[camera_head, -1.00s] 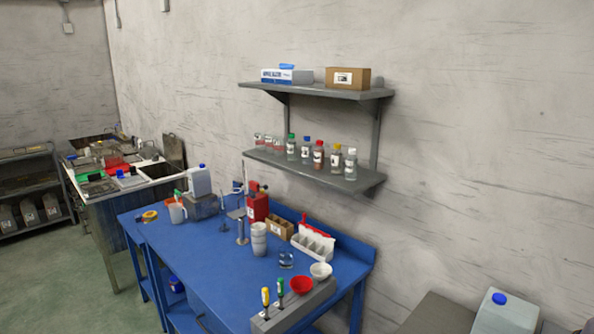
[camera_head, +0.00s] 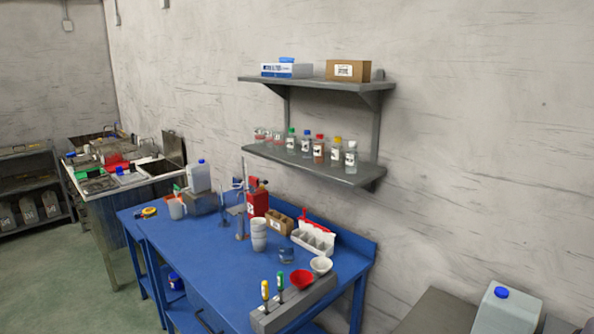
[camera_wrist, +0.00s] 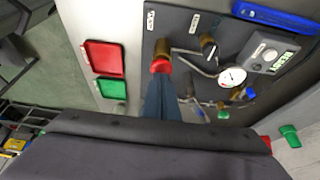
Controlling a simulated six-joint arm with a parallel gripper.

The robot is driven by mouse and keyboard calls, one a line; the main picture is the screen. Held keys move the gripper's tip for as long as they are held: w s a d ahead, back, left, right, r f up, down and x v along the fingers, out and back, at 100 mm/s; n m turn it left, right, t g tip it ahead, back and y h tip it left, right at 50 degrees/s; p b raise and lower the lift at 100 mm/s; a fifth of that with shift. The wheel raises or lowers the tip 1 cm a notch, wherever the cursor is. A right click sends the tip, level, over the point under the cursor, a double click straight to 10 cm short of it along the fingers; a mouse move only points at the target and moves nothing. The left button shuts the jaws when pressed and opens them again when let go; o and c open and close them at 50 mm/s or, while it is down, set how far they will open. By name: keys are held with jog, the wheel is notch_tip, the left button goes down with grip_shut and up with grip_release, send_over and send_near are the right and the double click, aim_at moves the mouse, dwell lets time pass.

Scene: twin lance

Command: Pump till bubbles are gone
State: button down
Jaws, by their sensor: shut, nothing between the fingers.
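In the wrist view, my gripper (camera_wrist: 161,80) is shut and empty. Its narrow dark blue fingers point up at a red-ended brass fitting (camera_wrist: 160,62) on a dark panel (camera_wrist: 180,22); I cannot tell whether they touch it. Beside it on the panel are a brass valve with a black handle (camera_wrist: 208,45), a bent metal tube (camera_wrist: 190,58), a round white gauge (camera_wrist: 231,77) and a grey digital meter (camera_wrist: 272,52). I cannot make out a pump handle for certain, and no bubbles can be seen. The head view does not show my gripper.
In the wrist view, a red square (camera_wrist: 104,58) and a green square (camera_wrist: 110,88) sit left of the panel, and a blue bar (camera_wrist: 275,16) lies at its top. In the head view, a blue bench (camera_head: 205,265) holds cups and bottles below a wall shelf (camera_head: 350,175).

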jog(key=shift+r+p, duration=1.1)
jog(key=shift+r, duration=1)
